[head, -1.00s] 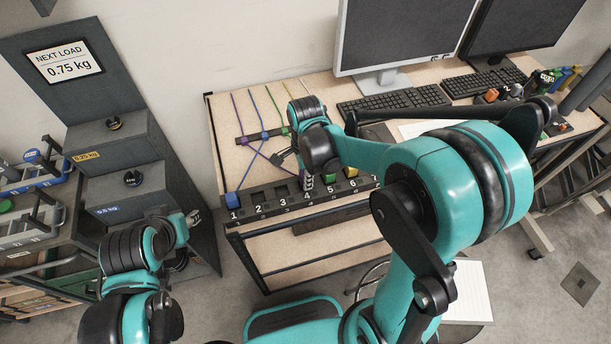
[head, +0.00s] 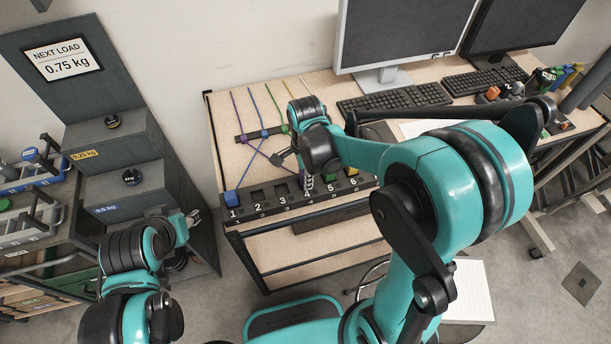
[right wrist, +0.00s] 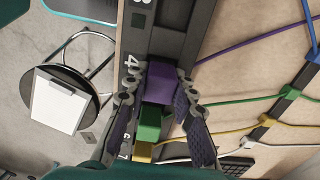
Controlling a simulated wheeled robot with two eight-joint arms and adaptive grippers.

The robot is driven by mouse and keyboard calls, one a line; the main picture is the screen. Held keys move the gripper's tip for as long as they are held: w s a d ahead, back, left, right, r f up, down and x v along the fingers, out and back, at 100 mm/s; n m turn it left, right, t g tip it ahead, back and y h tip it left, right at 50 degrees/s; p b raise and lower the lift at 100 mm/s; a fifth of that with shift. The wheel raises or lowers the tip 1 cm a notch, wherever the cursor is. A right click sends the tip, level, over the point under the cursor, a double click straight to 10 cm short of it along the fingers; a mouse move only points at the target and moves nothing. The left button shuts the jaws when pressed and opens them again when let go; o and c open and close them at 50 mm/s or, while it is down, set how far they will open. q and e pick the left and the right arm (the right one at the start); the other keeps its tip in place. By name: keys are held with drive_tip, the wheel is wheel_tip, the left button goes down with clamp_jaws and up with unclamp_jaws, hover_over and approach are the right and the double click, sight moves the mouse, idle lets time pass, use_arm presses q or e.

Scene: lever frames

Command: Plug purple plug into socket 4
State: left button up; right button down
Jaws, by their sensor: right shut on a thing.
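The purple plug (right wrist: 157,88) is between the fingers of my right gripper (right wrist: 164,92), which is shut on it. The plug is over the socket strip (head: 262,208), beside the label 4, in line with the green plug (right wrist: 149,122). I cannot tell how deep it sits in socket 4. In the head view my right gripper (head: 298,168) is at the strip's middle, and the arm and fingers mostly hide the purple plug. My left gripper (head: 190,218) is far left, away from the strip; its jaw opening is unclear.
A blue plug (head: 231,199) is in socket 1. Sockets 2 and 3 look empty. A yellow plug (right wrist: 142,150) is beyond the green one. Coloured cables run back through a dark cable holder (head: 250,136). A monitor (head: 395,40) and keyboard (head: 395,104) stand to the right.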

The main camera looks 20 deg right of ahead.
drive_tip(key=shift+f, duration=0.15)
idle(0.5)
drive_tip(key=c, duration=0.8)
unclamp_jaws()
drive_tip(key=shift+r+p, duration=2.55)
drive_tip(key=shift+r, duration=1)
